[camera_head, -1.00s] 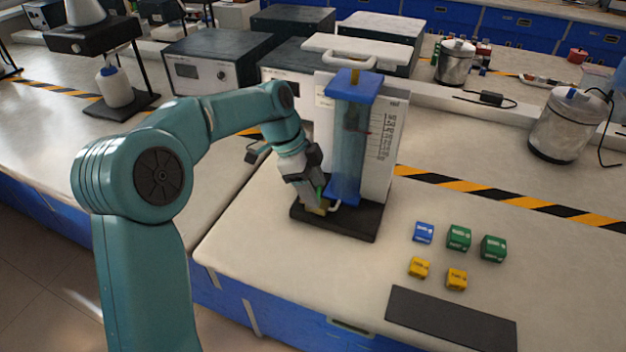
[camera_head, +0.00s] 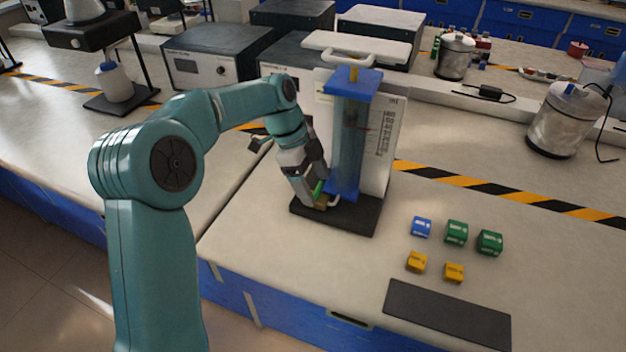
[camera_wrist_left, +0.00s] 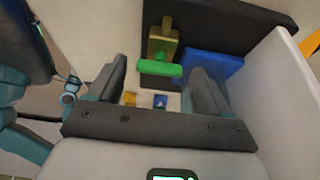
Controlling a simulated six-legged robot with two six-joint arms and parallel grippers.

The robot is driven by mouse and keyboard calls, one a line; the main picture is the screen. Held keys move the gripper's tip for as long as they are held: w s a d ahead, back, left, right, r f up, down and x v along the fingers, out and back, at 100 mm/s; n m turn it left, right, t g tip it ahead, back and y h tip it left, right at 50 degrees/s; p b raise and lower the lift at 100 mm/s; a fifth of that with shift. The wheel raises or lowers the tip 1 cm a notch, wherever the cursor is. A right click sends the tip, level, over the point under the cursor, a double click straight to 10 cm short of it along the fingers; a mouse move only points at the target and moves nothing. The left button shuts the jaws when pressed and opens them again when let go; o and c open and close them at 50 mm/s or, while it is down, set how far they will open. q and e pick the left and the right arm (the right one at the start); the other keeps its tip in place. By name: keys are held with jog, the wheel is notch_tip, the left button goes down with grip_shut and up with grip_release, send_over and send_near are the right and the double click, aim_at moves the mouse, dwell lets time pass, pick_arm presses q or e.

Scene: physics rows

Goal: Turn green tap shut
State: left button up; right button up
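The green tap handle (camera_head: 319,188) sits low on the front of the blue-framed clear column (camera_head: 349,140), above its black base (camera_head: 345,217). In the left wrist view the green handle (camera_wrist_left: 160,68) is a short bar lying crosswise in front of a brass body (camera_wrist_left: 162,42). My left gripper (camera_head: 314,188) is at the tap, its fingers pointing down. In the wrist view my left gripper (camera_wrist_left: 160,75) is open, with the handle near its fingertips and visible gaps to the fingers. Contact is hard to tell in the head view. My right gripper is not in view.
Blue (camera_head: 421,227), green (camera_head: 456,232) and yellow (camera_head: 416,261) blocks lie right of the column, behind a dark flat plate (camera_head: 447,314). A white scale panel (camera_head: 388,145) stands behind the column. Grey instrument boxes (camera_head: 215,57) stand behind. The bench left of the base is clear.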

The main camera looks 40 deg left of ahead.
pick_arm(q)
jog(key=p+v, duration=0.4)
jog(key=v, duration=1.2)
jog(key=shift+a, duration=0.2)
jog(key=shift+s, duration=0.1)
